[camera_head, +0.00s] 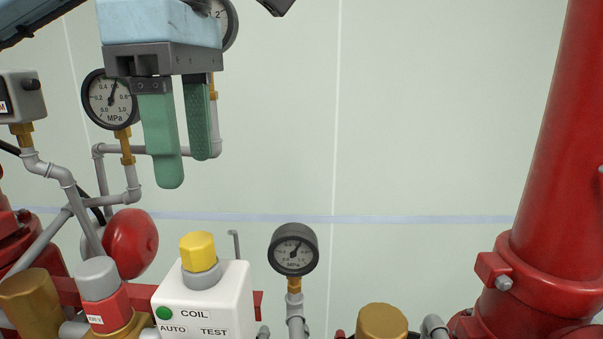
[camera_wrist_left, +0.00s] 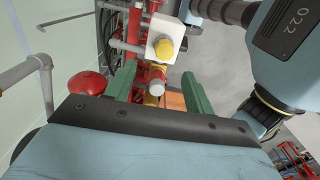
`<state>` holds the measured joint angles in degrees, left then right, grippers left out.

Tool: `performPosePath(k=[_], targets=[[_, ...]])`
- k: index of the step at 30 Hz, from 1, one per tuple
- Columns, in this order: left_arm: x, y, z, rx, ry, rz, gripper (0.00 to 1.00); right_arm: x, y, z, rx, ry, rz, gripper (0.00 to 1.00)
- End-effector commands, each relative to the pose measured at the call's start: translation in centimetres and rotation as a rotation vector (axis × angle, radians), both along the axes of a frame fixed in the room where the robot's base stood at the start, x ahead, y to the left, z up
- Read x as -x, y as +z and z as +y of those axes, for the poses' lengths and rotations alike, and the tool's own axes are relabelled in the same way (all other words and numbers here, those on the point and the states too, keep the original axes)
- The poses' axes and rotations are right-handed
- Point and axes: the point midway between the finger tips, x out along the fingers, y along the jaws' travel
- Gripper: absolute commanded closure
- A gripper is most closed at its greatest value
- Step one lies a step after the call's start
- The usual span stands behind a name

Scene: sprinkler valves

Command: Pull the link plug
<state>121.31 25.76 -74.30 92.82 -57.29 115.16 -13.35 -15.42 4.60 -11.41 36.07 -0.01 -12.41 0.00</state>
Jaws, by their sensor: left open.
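The likely link plug is a yellow hexagonal plug (camera_head: 198,250) on a grey collar, upright on top of a white box (camera_head: 212,293) marked COIL, AUTO and TEST. The yellow plug also shows in the left wrist view (camera_wrist_left: 163,49), beyond the fingertips. My left gripper (camera_head: 184,172) has two green fingers, spread apart with nothing between them. It hangs above the white box, clear of the plug. In the left wrist view the open fingers (camera_wrist_left: 155,68) frame a grey-topped red fitting (camera_wrist_left: 157,86) farther off. My right gripper does not show.
A grey-capped red fitting (camera_head: 99,284) stands left of the box, with a brass cap (camera_head: 30,300) beyond it. Gauges (camera_head: 293,249) and grey pipes surround the box. A red bell (camera_head: 130,243) is behind. A thick red pipe (camera_head: 555,150) rises at right. The middle air is free.

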Motion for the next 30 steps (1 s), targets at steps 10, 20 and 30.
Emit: performPosePath(k=[10, 20, 30], targets=[[0.0, -0.3, 0.0, 0.000, -0.001, 0.001, 0.47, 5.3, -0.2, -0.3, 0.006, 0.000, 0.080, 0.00], [0.0, -4.1, 0.1, -0.001, 0.001, 0.002, 0.47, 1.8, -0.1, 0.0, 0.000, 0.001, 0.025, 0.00], [0.0, -8.5, 0.0, 0.000, -0.001, 0.001, 0.47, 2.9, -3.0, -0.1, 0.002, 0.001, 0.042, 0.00]])
